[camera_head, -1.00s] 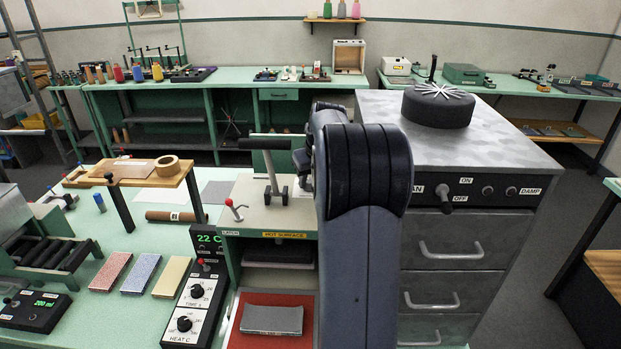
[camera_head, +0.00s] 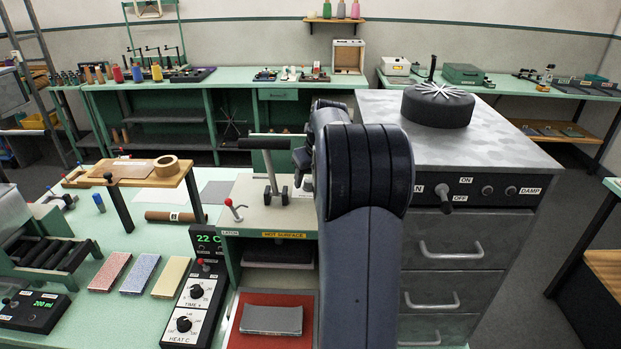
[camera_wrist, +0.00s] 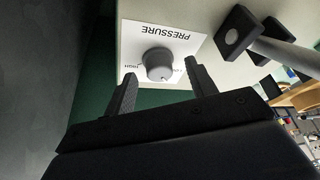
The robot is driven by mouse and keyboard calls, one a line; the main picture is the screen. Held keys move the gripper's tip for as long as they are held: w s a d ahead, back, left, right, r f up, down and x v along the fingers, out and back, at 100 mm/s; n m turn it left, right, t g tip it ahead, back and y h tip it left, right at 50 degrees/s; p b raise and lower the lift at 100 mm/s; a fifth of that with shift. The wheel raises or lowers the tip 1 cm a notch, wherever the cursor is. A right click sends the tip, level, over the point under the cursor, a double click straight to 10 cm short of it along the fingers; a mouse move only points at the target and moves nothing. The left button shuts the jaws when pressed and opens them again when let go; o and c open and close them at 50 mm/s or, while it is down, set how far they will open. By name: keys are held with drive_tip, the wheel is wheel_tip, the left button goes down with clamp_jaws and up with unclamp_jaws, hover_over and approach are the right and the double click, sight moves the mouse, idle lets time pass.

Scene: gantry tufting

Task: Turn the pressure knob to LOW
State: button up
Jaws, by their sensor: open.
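The pressure knob (camera_wrist: 158,65) is a round grey knob on a white plate (camera_wrist: 180,42) labelled PRESSURE, seen upside down in the wrist view.
A grey metal bar with a black block (camera_wrist: 235,32) is close to the right finger. In the head view, the press handle (camera_head: 268,143) stands left of my arm, and a drawer cabinet (camera_head: 480,270) stands right. A control box (camera_head: 193,305) reads 22 C.

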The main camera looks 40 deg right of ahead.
drive_tip(key=b+v, duration=0.1)
drive_tip(key=v, duration=0.9)
drive_tip(key=shift+r+b, duration=0.15)
drive_tip(key=shift+b, duration=0.2)
